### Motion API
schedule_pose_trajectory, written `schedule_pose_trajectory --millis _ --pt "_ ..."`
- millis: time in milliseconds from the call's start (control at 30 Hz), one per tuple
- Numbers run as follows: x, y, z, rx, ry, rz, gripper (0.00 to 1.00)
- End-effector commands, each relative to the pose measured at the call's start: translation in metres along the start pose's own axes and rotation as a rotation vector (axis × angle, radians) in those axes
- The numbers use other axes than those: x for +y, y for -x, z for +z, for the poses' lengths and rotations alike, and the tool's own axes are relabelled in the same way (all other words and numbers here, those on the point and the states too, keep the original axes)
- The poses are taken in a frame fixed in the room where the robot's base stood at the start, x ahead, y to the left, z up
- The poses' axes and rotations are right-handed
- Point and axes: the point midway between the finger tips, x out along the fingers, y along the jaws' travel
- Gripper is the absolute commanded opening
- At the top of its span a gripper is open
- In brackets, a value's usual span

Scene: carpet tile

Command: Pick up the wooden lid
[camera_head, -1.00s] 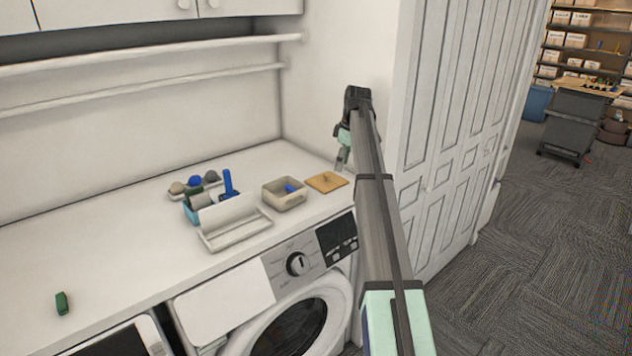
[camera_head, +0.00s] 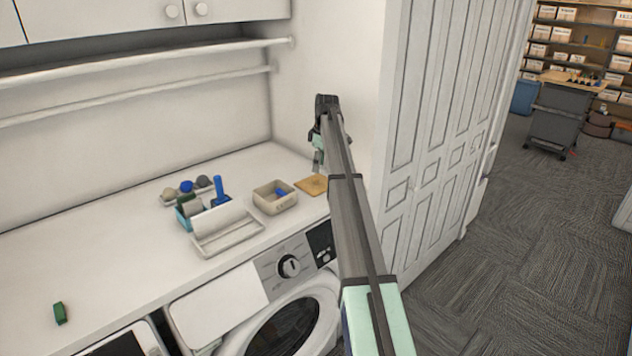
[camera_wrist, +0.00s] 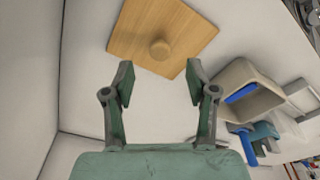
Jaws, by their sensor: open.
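The wooden lid (camera_wrist: 150,28) is a flat tan square with a small round knob (camera_wrist: 160,48) at its middle. It lies flat on the white counter (camera_head: 110,255), beside the beige box, and shows in the head view (camera_head: 311,186) partly hidden by my arm. My gripper (camera_wrist: 160,80) is open and empty. In the wrist view its fingertips are just short of the lid, with the knob ahead of the gap between them. In the head view my gripper (camera_head: 318,168) is above the counter near the lid; the exact height is hard to tell.
A beige box (camera_head: 275,197) with a blue item inside stands left of the lid. Further left are a white tray (camera_head: 230,240), a blue-handled brush (camera_head: 219,188) and several balls. A green block (camera_head: 60,313) lies far left. A wall and white closet doors (camera_head: 425,150) are close on the right.

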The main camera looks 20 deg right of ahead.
Motion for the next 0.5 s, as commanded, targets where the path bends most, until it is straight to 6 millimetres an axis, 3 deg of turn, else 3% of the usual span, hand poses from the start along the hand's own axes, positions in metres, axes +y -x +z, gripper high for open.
schedule_pose_trajectory --millis 267,500 --pt "0.000 -0.012 0.000 0.000 0.000 0.000 0.57" --pt "-0.001 -0.036 -0.001 -0.001 0.000 -0.002 0.57"
